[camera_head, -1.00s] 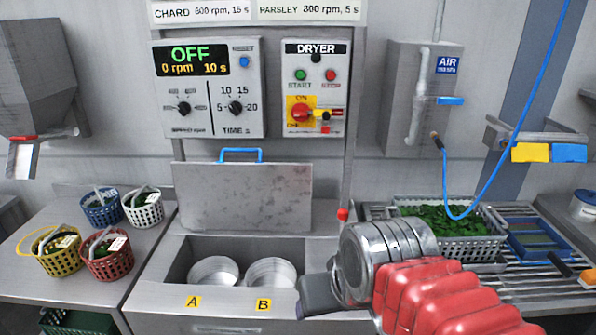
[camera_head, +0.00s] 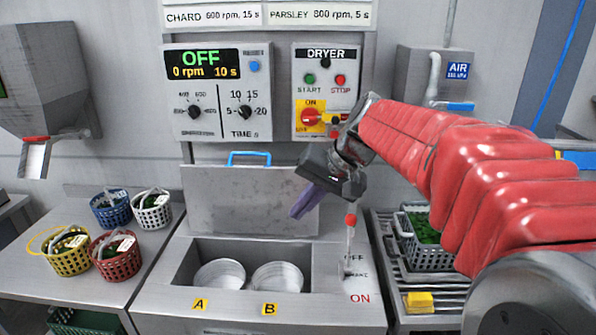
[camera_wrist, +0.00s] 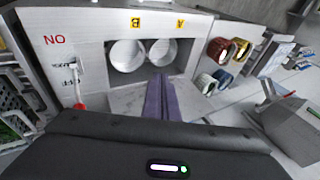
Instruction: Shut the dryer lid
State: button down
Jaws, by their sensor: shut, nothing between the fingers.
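The dryer lid (camera_head: 230,195) is a grey metal panel with a blue handle (camera_head: 249,158) on its top edge. It stands upright, open, behind the dryer well. In the well are two round white baskets, one behind label A (camera_head: 220,274) and one behind label B (camera_head: 277,277); both also show in the wrist view. My gripper (camera_head: 301,208) has purple fingers, shut and empty. In the head view it is in front of the lid's right part, above the well's back right; whether it touches the lid I cannot tell. In the wrist view the fingers (camera_wrist: 160,97) point toward the well.
A red-knobbed brake lever (camera_head: 350,221) stands right of the well, close to my gripper. The dryer control box (camera_head: 325,95) is above. Several small baskets stand on the left counter (camera_head: 40,215). A basket of greens (camera_head: 425,255) sits on the right rack.

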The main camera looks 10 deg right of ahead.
jog(key=w+d+f+m+t+y, duration=0.15)
jog(key=w+d, duration=0.35)
jog(key=w, duration=0.6)
jog(key=w+d+f+m+y, duration=0.1)
jog(key=w+d+y, duration=0.3)
jog(key=w, duration=0.6)
jog(key=w+d+f+m+t+y, duration=0.1)
jog(key=w+d+f, duration=0.3)
jog(key=d, duration=0.4)
jog(key=w+d+f+t+y, duration=0.2)
jog(key=w+d+f+t, duration=0.1)
jog(key=d, duration=0.6)
jog(key=shift+w+f+m+y, duration=0.35)
jog(key=shift+w+f, duration=0.1)
jog(key=shift+f, duration=0.5)
jog(key=shift+w+a, duration=0.1)
jog(key=x, duration=0.9)
jog(key=shift+a, duration=0.3)
jog(key=shift+r+t, duration=0.15)
jog(key=shift+t, duration=0.1)
